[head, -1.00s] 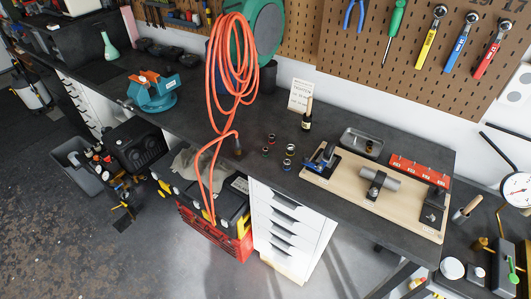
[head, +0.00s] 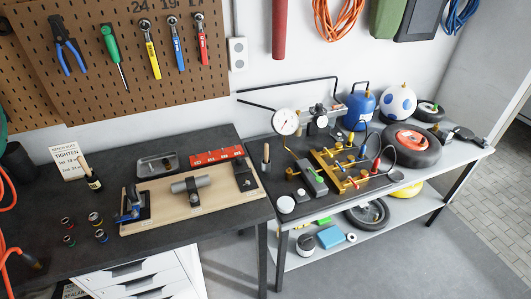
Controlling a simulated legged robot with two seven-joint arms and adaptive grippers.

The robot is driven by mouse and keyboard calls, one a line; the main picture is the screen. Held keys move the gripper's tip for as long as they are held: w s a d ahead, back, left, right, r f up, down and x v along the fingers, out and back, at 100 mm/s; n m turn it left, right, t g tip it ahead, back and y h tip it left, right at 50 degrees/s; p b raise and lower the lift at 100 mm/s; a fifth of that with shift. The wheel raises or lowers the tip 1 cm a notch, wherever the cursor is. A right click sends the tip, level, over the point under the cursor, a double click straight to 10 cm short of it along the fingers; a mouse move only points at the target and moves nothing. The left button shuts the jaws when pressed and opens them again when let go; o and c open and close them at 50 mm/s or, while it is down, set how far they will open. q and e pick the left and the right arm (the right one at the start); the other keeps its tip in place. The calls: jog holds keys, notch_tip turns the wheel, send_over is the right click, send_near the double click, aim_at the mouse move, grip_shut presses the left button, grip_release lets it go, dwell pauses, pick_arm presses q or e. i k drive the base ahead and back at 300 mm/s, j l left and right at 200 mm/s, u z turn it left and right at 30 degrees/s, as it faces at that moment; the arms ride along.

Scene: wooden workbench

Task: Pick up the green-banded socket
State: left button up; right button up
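Several small dark sockets with coloured bands stand on the dark workbench at the lower left of the head view. The one that looks green-banded (head: 69,241) is at the front left of the group, though it is small and its band is hard to make out. A reddish-banded socket (head: 67,223) stands behind it. A socket with a band of unclear colour (head: 95,218) and a bluish-banded socket (head: 101,236) stand to its right. Neither of my grippers is in view.
A wooden board (head: 205,197) with a clamped grey cylinder lies right of the sockets. A metal tray (head: 157,164) and red rail (head: 216,156) are farther back. An orange hose (head: 8,255) hangs at the left edge.

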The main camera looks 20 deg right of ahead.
aim_at(68, 240)
jog(key=z, duration=0.3)
jog(key=u, duration=0.4)
jog(key=j+u, duration=0.15)
jog(key=u, duration=0.3)
jog(key=k+j+u, duration=0.1)
jog(key=u, duration=0.3)
